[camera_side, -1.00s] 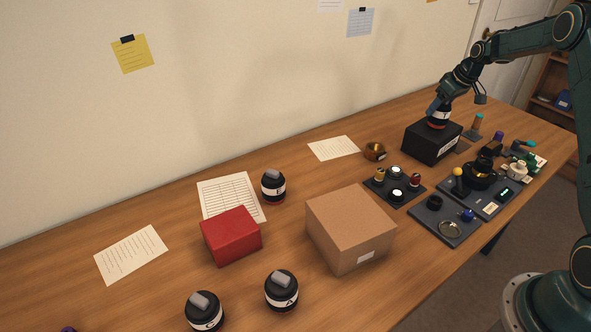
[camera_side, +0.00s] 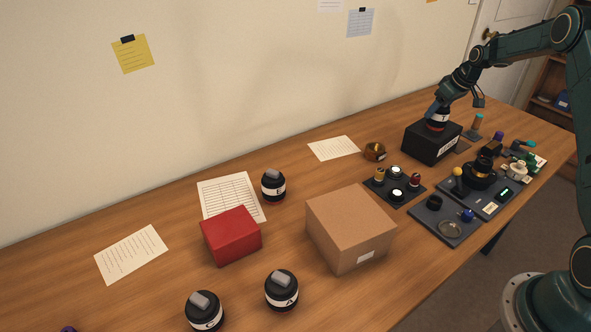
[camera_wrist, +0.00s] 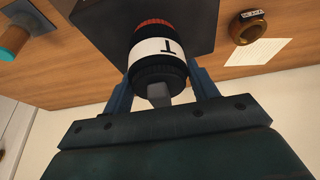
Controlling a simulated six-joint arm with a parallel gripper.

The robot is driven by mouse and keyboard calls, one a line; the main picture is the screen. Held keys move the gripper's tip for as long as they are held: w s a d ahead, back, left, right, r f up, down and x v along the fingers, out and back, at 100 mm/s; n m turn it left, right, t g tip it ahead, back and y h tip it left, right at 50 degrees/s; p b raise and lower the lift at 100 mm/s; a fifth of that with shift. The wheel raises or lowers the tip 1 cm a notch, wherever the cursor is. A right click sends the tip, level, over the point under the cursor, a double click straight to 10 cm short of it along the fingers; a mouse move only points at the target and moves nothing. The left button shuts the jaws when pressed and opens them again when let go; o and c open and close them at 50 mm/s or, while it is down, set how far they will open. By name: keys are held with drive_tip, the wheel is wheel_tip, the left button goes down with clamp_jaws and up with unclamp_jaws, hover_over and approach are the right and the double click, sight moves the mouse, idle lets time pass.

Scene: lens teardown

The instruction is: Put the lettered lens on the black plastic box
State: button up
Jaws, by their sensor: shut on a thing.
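A black lens with a white band lettered like a T (camera_wrist: 157,55) and a reddish ring is in my gripper (camera_wrist: 158,85) in the wrist view. My gripper is shut on it, with a blue finger at each side. In the side view the lens (camera_side: 437,121) is upright at the top of the black plastic box (camera_side: 428,148), and my gripper (camera_side: 434,106) is above it. The lens looks to be touching the box top or just over it; I cannot tell which. The box also shows in the wrist view (camera_wrist: 195,22). Other lettered lenses stand at E (camera_side: 273,187), A (camera_side: 281,291) and C (camera_side: 205,311).
A brown cardboard box (camera_side: 350,228) and a red box (camera_side: 231,236) stand left of the black box. Dark trays with small parts (camera_side: 447,228) lie in front of it. A copper-coloured ring (camera_side: 375,152) is beside it. The table's left side has free room.

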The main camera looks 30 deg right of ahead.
drive_tip(key=o, duration=1.1)
drive_tip(key=shift+s+a+f, duration=0.1)
drive_tip(key=shift+s+f, duration=0.05)
drive_tip(key=shift+f, duration=0.5)
drive_tip(key=shift+o, duration=1.4)
drive_tip(key=shift+r, duration=0.2)
drive_tip(key=shift+r, duration=0.1)
drive_tip(key=shift+r, duration=0.8)
drive_tip(key=v, duration=1.1)
drive_tip(key=shift+r, duration=0.3)
